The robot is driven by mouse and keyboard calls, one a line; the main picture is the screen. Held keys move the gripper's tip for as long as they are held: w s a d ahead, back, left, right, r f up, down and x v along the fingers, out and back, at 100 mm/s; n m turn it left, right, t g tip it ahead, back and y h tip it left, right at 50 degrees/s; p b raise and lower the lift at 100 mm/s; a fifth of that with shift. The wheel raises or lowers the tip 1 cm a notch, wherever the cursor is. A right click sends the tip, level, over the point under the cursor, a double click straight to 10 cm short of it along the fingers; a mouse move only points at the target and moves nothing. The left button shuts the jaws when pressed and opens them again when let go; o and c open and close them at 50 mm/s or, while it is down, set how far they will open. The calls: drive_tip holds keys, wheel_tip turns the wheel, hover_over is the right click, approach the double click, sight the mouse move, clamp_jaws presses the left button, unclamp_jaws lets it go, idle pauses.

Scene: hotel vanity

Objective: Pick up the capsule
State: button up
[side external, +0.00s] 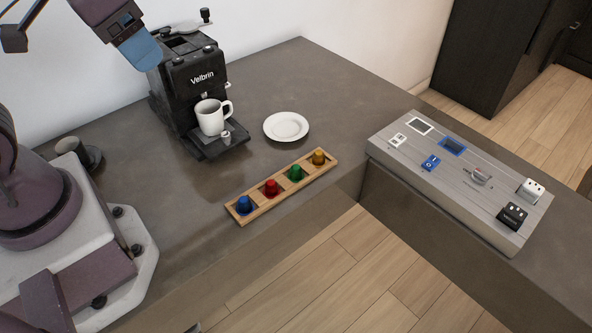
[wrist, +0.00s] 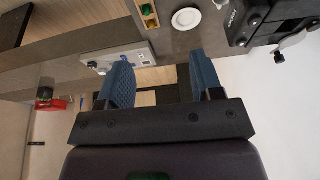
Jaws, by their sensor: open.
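A wooden tray (side external: 308,176) on the counter holds a row of capsules in separate slots: blue (side external: 245,204), red (side external: 270,187), green (side external: 295,172) and gold (side external: 318,156). The task does not say which capsule. The tray's end also shows at the top of the wrist view (wrist: 156,25), with a green capsule (wrist: 147,9). My gripper (wrist: 162,82) is open and empty, its blue padded fingers wide apart. In the side view my gripper (side external: 142,52) is raised at the upper left, by the coffee machine and well away from the tray.
A black coffee machine (side external: 187,85) with a white mug (side external: 211,117) stands behind the tray. A panel with switches and sockets (side external: 459,180) is at the right. A dark cup (side external: 72,150) is at the left. Counter left of the tray is clear.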

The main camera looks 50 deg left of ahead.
drive_tip(key=w+d+f+m+g, duration=0.3)
drive_tip(key=w+f+m+g, duration=0.15)
drive_tip(key=w+f, duration=0.5)
drive_tip(key=m, duration=1.3)
approach(296, 166)
drive_tip(key=shift+t, duration=0.25)
drive_tip(key=f, duration=1)
drive_tip(key=shift+s, duration=0.25)
drive_tip(key=shift+r, duration=0.1)
drive_tip(key=c, duration=1.1)
drive_tip(key=shift+o, duration=0.2)
